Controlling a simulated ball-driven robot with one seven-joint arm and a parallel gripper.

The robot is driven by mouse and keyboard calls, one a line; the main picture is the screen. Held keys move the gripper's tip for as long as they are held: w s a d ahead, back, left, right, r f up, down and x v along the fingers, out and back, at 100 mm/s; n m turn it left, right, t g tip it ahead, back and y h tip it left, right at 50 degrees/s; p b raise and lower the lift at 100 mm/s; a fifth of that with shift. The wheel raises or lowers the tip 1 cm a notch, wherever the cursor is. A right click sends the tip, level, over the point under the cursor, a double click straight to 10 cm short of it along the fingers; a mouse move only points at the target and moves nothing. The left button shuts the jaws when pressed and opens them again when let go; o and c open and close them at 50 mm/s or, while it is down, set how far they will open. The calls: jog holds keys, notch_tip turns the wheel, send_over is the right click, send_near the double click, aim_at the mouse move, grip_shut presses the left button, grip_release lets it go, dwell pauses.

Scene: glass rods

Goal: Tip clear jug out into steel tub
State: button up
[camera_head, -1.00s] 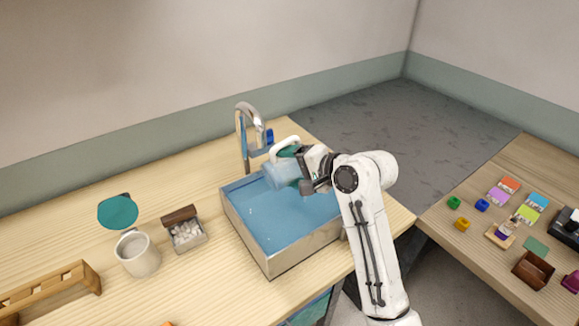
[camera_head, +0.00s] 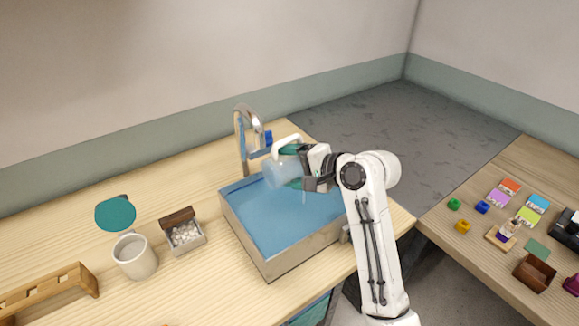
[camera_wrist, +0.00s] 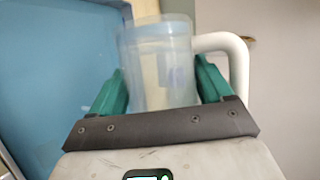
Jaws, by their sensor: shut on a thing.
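The clear jug (camera_head: 281,173) with a white handle is over the far right part of the steel tub, tilted on its side with its mouth toward the left. A thin stream seems to fall near it. The steel tub (camera_head: 297,256) has blue inside, which looks like water. My gripper (camera_head: 291,167) is shut on the jug. In the wrist view the jug (camera_wrist: 158,65) stands between my gripper's green fingers (camera_wrist: 160,88), with the white handle to its right. The jug's contents are hard to make out.
A curved steel tap (camera_head: 246,125) rises behind the tub. To the left stand a white mug-like pot (camera_head: 135,262), a box of white pieces (camera_head: 186,237), a teal disc (camera_head: 115,214) and a wooden rack (camera_head: 50,285). Coloured blocks (camera_head: 482,206) lie on the right table.

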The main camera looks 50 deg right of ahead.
jog(key=b, duration=0.3)
jog(key=shift+d+f, duration=0.15)
jog(key=shift+f, duration=0.05)
jog(key=shift+r+m+b, duration=0.15)
jog(key=shift+m+b, duration=0.15)
jog(key=shift+b, duration=0.9)
jog(key=shift+d+r+y+b, duration=0.1)
jog(key=shift+r+y+b, duration=0.15)
jog(key=shift+b, duration=0.25)
jog(key=shift+s+r, duration=0.1)
jog(key=shift+r, duration=0.05)
jog(key=shift+d+r+p, duration=0.1)
jog(key=shift+r+p, duration=0.05)
jog(key=shift+p, duration=0.4)
jog(key=shift+d+r+m+t+p, duration=0.2)
jog(key=shift+m+t+p, duration=0.1)
jog(key=shift+p, duration=0.8)
jog(key=shift+y+p, duration=0.25)
jog(key=shift+p, duration=0.35)
jog(key=shift+f, duration=0.2)
